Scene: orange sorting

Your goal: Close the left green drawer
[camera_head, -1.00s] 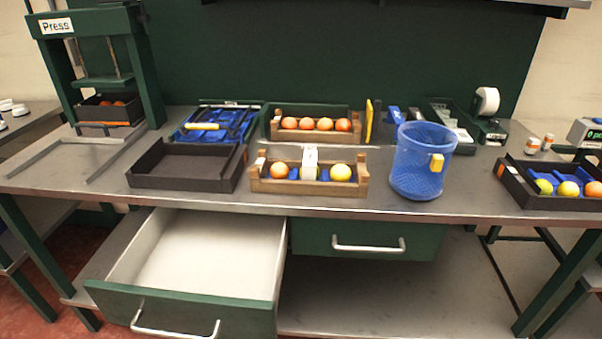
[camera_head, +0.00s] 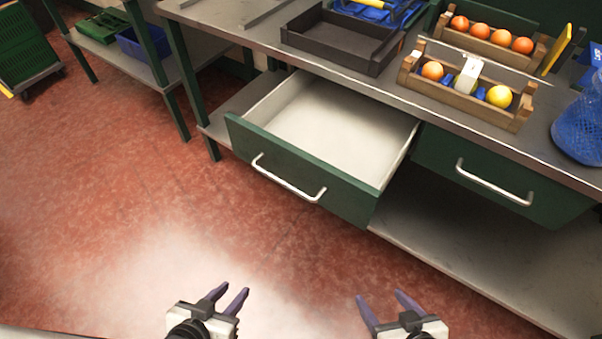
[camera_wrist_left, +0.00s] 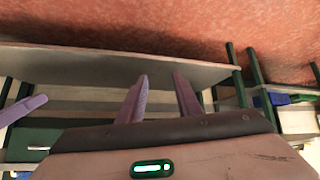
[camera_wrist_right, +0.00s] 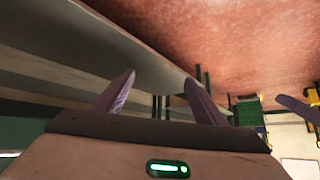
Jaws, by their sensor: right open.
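The left green drawer (camera_head: 300,165) is pulled well out from under the workbench, and its pale inside is empty. Its silver bar handle (camera_head: 288,182) is on the front panel, facing me. My left gripper (camera_head: 234,290) is low in the head view, in front of the drawer and apart from it. Its fingers are parted with nothing between them, as the left wrist view (camera_wrist_left: 160,75) also shows. My right gripper (camera_head: 381,296) is to its right, open and empty, also clear of the drawer. Its spread fingers show in the right wrist view (camera_wrist_right: 159,76).
The right green drawer (camera_head: 500,180) is shut beside it. On the workbench (camera_head: 225,28) stand a black tray (camera_head: 340,42), wooden crates with fruit (camera_head: 465,98) and a blue mesh basket (camera_head: 580,125). A lower shelf (camera_head: 490,255) lies beneath. The red floor (camera_head: 130,190) at left is clear.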

